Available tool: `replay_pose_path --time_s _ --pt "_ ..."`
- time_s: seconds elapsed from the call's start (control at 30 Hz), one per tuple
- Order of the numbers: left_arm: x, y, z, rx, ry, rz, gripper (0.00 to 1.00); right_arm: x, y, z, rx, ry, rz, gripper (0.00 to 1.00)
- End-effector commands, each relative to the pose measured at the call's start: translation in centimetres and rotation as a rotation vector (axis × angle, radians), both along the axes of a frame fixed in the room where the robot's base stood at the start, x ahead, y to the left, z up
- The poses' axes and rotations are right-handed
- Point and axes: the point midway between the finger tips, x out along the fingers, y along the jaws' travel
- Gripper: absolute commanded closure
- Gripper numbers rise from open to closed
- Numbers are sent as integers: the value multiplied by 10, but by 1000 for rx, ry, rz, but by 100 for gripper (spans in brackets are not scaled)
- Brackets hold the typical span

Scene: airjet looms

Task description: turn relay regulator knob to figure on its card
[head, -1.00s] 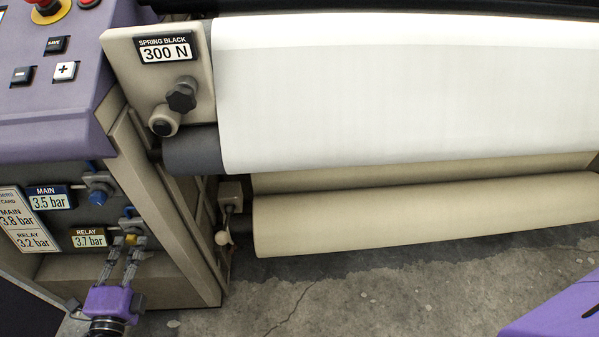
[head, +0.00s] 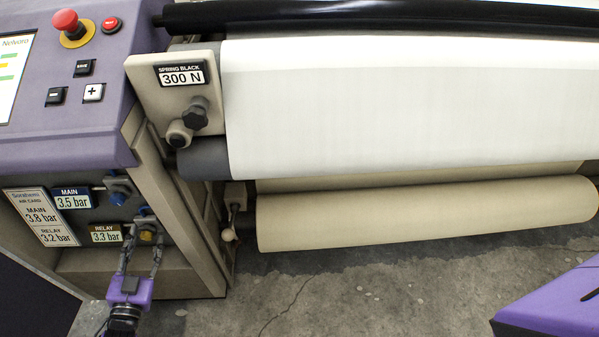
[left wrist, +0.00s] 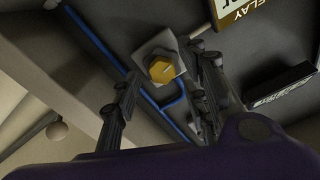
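The relay regulator knob is a yellow faceted knob (head: 147,234) low on the dark panel at the left. Its relay display (head: 106,234) reads 3.3 bar. The card (head: 41,217) beside it reads main 3.8 bar and relay 3.2 bar. My left gripper (head: 142,240) reaches up to the knob from below. In the left wrist view the knob (left wrist: 162,69) shows between the two spread fingertips (left wrist: 164,62), with a gap on each side. The left gripper is open and holds nothing. My right gripper is not in view.
The main regulator's blue knob (head: 119,191) and main display (head: 73,198), reading 3.5 bar, are just above. Blue tubing (left wrist: 100,50) runs close to the left fingers. A tension knob (head: 195,113) and cloth rolls (head: 420,212) are to the right. Bare floor (head: 330,290) lies below.

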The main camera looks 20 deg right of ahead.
Motion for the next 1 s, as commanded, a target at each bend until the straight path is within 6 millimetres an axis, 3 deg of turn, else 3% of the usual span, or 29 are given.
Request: replay_pose_path --time_s 0.27,0.8,1.0 --pt "-3 0 -2 2 3 -1 59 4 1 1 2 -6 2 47" --pt "-51 18 -1 2 4 0 59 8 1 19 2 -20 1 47" --pt "-58 20 -1 3 2 -1 59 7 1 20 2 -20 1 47"
